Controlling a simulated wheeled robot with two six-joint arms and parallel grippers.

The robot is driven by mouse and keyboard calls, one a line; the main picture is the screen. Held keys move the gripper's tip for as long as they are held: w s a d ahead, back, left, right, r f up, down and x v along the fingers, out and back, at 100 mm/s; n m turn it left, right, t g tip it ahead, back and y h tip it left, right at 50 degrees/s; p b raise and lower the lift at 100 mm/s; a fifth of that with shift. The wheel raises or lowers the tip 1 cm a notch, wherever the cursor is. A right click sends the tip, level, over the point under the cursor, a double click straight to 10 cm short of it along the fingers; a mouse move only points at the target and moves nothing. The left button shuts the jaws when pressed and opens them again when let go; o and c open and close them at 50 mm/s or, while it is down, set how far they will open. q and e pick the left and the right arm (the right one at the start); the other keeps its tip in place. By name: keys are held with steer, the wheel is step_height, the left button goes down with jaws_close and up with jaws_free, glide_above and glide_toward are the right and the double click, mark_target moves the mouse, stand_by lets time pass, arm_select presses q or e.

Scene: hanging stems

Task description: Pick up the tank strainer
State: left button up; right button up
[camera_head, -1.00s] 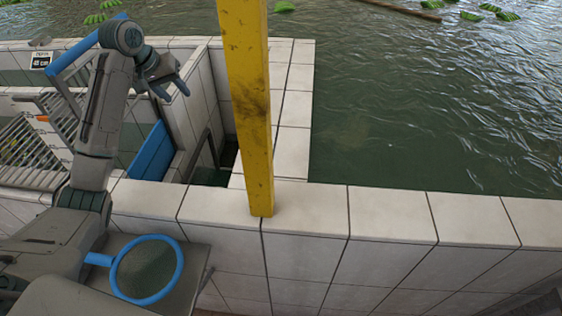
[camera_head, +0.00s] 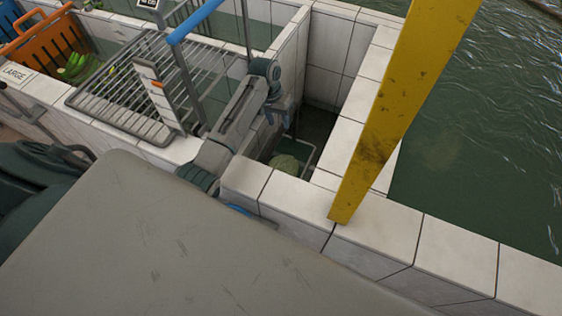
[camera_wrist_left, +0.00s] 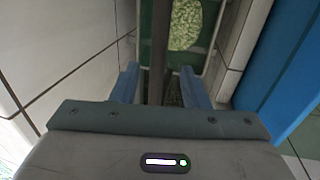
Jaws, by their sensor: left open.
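What looks like the tank strainer (camera_head: 284,163) sits low in the narrow tiled channel. It has a pale frame and a rounded yellow-green patch of mesh or contents. In the left wrist view a dark upright bar (camera_wrist_left: 160,45), probably the strainer's handle, runs between the blue fingers of my left gripper (camera_wrist_left: 161,88); the green patch (camera_wrist_left: 186,25) lies beyond. My left gripper (camera_head: 278,112) is open, pointing down into the channel. I cannot tell whether either finger touches the bar. My arm hides part of the channel. My right gripper is not in view.
White tiled walls (camera_head: 350,130) close in on the channel. A blue panel (camera_wrist_left: 288,70) stands close on the right in the left wrist view. A yellow post (camera_head: 405,110) rises to the right. A metal rack (camera_head: 125,95) and an orange crate (camera_head: 45,45) are left.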

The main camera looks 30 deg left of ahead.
mark_target(281, 127)
arm_select(q)
steer(key=f+p, duration=0.1)
steer(key=f, duration=0.1)
steer(key=d+f, duration=0.1)
steer(key=f, duration=0.1)
steer(key=shift+w+p, duration=0.15)
steer(key=shift+p, duration=0.25)
steer(key=shift+f, duration=0.3)
steer(key=shift+c, duration=0.4)
steer(key=shift+r, duration=0.1)
jaws_close()
